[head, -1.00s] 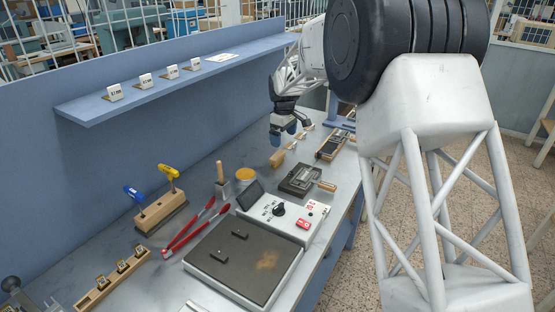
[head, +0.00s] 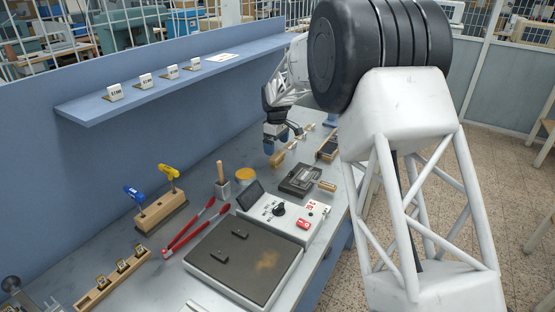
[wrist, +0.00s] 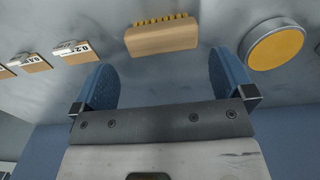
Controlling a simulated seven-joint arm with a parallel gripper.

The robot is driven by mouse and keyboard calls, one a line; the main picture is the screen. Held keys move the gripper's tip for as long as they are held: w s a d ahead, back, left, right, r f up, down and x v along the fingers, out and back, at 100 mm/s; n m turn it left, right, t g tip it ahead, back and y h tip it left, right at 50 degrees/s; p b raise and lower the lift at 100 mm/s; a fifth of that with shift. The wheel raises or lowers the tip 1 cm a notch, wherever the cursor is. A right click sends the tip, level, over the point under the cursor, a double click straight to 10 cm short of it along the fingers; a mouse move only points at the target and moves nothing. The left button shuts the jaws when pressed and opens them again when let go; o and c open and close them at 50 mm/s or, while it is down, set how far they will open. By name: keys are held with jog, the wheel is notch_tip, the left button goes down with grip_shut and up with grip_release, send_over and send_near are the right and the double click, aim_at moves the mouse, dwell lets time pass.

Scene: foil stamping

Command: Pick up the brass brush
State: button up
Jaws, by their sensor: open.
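The brass brush shows in the wrist view as a wooden block (wrist: 162,40) with a row of brass-yellow bristles along its top edge. It lies on the grey bench, beyond the fingertips and roughly centred between them. In the head view the brush (head: 277,160) is a small tan block just below my gripper (head: 276,145). In the wrist view my gripper (wrist: 166,80) is open, with its two blue fingers wide apart and nothing between them. The brush appears apart from both fingers. I cannot tell the exact height of the fingertips above the bench.
A round yellow-topped tin (wrist: 273,47) lies right of the brush in the wrist view. Small labelled wooden pieces (wrist: 77,51) lie to its left. In the head view a dark tray-like fixture (head: 300,180) and the stamping machine (head: 243,260) stand nearer. A blue wall (head: 150,135) with a shelf runs behind.

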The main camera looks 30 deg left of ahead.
aim_at(276, 154)
jog(key=shift+f, duration=0.1)
jog(key=shift+s+f, duration=0.15)
jog(key=shift+f, duration=2.4)
jog(key=c, duration=0.8)
jog(key=shift+r, duration=0.1)
jog(key=shift+r, duration=4.9)
